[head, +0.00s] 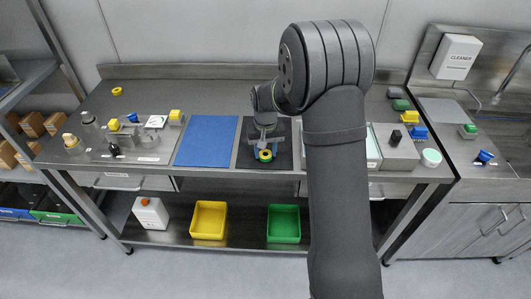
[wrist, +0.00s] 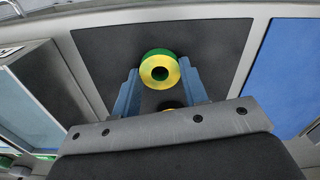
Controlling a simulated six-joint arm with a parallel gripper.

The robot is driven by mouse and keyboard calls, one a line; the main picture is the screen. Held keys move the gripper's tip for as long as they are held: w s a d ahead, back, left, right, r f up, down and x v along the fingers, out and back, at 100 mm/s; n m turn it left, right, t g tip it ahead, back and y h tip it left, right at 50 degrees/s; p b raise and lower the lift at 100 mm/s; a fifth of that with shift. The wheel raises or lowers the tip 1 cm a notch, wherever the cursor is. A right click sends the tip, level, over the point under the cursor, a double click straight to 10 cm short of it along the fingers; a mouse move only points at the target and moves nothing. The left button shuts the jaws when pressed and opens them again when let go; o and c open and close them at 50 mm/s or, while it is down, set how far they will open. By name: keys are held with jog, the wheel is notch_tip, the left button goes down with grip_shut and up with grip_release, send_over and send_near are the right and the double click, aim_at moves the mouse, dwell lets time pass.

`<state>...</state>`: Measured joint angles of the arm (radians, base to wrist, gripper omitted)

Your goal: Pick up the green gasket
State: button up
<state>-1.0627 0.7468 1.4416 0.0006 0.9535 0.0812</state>
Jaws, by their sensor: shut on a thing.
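The green gasket (wrist: 152,55) shows in the wrist view as a thick ring with a green outer side and a yellow face towards the camera. I cannot tell whether the yellow is part of it or a second ring. My gripper (wrist: 160,78) has its two blue fingers on either side of the ring, shut on it. In the head view the green and yellow ring (head: 265,155) sits between the fingers of my gripper (head: 265,157), over the dark mat (head: 283,160). A small dark and yellow round thing (wrist: 166,105) lies below the ring, partly hidden.
A blue mat (head: 207,141) lies left of the dark mat. Another yellow ring (head: 117,91) lies at the back left of the bench. Several small parts stand on the left, and a grey box (head: 397,150) stands right of my arm. Yellow (head: 209,220) and green bins (head: 284,224) stand below.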

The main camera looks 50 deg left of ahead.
aim_at(267, 154)
notch_tip(267, 154, up, 4)
jog(key=shift+w+d+r, duration=0.15)
jog(key=shift+r, duration=0.1)
jog(key=w+d+r, duration=0.5)
jog(key=d+r, duration=0.1)
jog(key=d, duration=0.4)
jog(key=w+d+m, duration=0.2)
jog(key=w+d, duration=0.3)
jog(key=w, duration=0.5)
jog(key=w+d+m, duration=0.2)
jog(key=w+d, duration=0.2)
jog(key=w, duration=0.6)
jog(key=shift+s+f, duration=0.15)
jog(key=shift+f, duration=4.7)
jog(key=shift+r, duration=0.2)
jog(key=shift+r, duration=0.75)
jog(key=shift+f, duration=0.1)
jog(key=shift+f, duration=0.85)
jog(key=shift+r, duration=0.1)
